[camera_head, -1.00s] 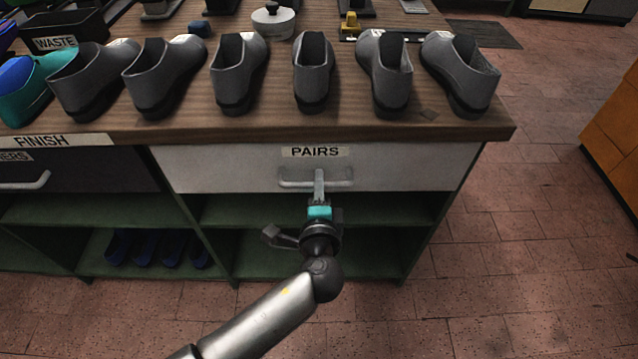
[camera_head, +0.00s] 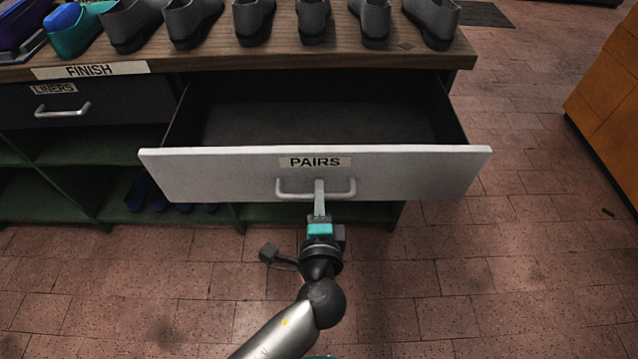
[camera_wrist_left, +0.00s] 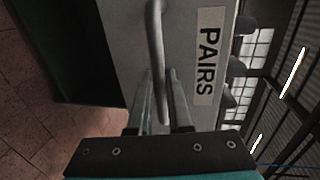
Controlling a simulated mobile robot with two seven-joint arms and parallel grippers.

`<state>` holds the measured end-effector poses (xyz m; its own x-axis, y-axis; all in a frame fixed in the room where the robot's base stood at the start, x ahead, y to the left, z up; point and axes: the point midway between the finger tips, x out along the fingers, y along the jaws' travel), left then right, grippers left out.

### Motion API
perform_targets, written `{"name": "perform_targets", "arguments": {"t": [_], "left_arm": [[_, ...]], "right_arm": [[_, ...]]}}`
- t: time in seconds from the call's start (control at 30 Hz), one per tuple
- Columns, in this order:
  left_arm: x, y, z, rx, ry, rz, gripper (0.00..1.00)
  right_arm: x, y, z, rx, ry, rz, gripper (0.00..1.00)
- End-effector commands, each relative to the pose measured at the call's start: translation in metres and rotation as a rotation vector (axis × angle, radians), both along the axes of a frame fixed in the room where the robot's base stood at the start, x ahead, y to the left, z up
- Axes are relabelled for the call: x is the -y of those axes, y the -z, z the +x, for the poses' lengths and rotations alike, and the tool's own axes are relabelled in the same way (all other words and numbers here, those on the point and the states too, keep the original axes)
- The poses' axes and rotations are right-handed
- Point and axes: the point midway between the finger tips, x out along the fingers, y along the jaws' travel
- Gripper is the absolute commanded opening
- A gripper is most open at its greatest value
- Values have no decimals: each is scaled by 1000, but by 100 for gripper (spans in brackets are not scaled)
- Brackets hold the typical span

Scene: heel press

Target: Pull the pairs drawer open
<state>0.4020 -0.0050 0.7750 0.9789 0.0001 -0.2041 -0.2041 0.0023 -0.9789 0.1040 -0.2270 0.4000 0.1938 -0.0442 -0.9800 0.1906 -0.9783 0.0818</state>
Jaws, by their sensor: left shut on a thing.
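The pairs drawer (camera_head: 224,177) has a pale front with a PAIRS label and stands well out from the bench. Its inside (camera_head: 310,122) is dark and looks empty. My left gripper (camera_head: 319,197) is shut on the drawer's bar handle (camera_head: 338,188), near its middle. In the left wrist view, the fingers of my left gripper (camera_wrist_left: 164,100) close around the handle (camera_wrist_left: 156,45), with the drawer front (camera_wrist_left: 125,35) just beyond. My right gripper is not in view.
Several grey shoes (camera_head: 255,22) stand in a row on the wooden bench top (camera_head: 290,52). A dark liners drawer (camera_head: 100,108) is shut at the left. Blue shoes lie on the shelf below. An orange cabinet (camera_head: 607,85) stands at the right.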

Motion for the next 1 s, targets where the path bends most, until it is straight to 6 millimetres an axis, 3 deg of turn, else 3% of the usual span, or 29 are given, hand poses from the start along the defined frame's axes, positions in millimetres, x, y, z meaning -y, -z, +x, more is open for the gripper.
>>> {"name": "perform_targets", "arguments": {"t": [0.2, 0.63, 0.67, 0.7, 0.9, 1.0], "left_arm": [[-1, 1, -17, -3, -2, 1, 0], [-1, 1, -20, -2, -2, 0, 0], [-1, 1, -20, -2, -2, 0, 18], [-1, 1, -20, -2, -2, 0, 23], [-1, 0, -20, -1, -1, 0, 45], [0, 0, -20, 0, -1, 0, 47]], "right_arm": [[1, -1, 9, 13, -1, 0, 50], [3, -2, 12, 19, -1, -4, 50], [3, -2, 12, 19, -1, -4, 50], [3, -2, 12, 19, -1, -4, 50], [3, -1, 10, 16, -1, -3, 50], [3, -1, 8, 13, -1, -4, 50]]}}
